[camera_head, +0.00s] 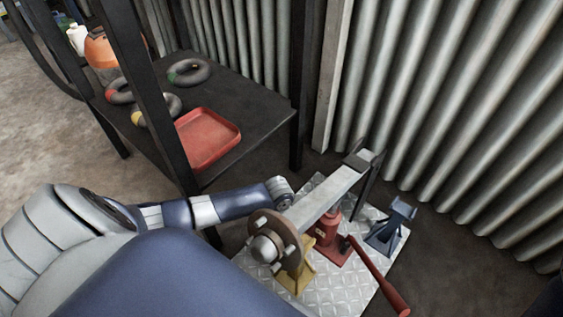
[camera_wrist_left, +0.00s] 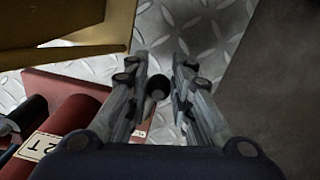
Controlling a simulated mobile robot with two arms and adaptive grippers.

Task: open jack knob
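The red jack (camera_head: 326,230) stands on a diamond-plate base (camera_head: 340,285) beneath a grey metal beam, with a red handle (camera_head: 380,277) sticking out toward the front right. In the left wrist view its red body (camera_wrist_left: 62,112) with a "2T" label lies at the lower left. A small round black knob (camera_wrist_left: 157,87) shows between the fingers of my left gripper (camera_wrist_left: 159,78). The fingers are apart, one on each side of it; I cannot tell whether they touch it. In the head view this gripper is hidden behind the hub. My right gripper is not in view.
A round hub (camera_head: 268,238) and a yellow stand (camera_head: 296,272) are close to the jack. A blue-grey stand (camera_head: 391,226) is at its right. A dark table (camera_head: 262,103) holds a red tray (camera_head: 208,139) and several rings. Corrugated walls close off the back and right.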

